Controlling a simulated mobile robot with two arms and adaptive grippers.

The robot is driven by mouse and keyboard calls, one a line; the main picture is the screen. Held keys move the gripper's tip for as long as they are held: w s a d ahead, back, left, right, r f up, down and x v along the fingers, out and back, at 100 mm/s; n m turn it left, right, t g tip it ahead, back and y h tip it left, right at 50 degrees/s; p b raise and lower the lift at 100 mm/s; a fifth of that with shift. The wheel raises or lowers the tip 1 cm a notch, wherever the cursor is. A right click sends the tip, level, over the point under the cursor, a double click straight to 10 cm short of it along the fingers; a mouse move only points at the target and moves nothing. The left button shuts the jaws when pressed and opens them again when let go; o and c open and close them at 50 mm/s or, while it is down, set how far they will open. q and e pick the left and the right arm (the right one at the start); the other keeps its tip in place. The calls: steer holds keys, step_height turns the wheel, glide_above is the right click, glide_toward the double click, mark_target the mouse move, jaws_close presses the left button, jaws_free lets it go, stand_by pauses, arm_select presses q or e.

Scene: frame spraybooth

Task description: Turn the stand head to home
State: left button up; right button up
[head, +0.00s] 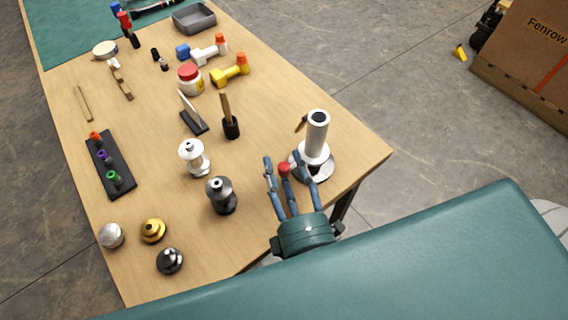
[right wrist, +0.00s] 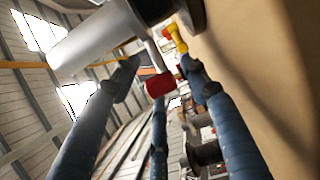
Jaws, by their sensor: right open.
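The stand (head: 314,150) has a round metal base and a pale, hollow tube-like head (head: 317,128), near the table's right front edge. In the head view the head is close to upright. A red knob (head: 284,168) on the stand's near left side lies among my right gripper's fingers. My right gripper (head: 284,160) is open, its blue fingers spread around the knob. In the right wrist view the red knob (right wrist: 160,85) hangs on a thin metal stem between the open fingers (right wrist: 160,68), and the pale tube (right wrist: 95,42) fills the upper left. My left gripper is not in view.
A dark grey spray cup (head: 221,195) and a white one (head: 194,157) stand left of my gripper. Several round caps (head: 152,231) lie front left. A teal surface (head: 430,255) covers the lower right.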

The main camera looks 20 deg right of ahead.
steer(key=shift+w, duration=0.1)
jaws_close()
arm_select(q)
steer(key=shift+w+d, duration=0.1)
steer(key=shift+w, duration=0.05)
arm_select(e)
steer(key=shift+w, duration=0.15)
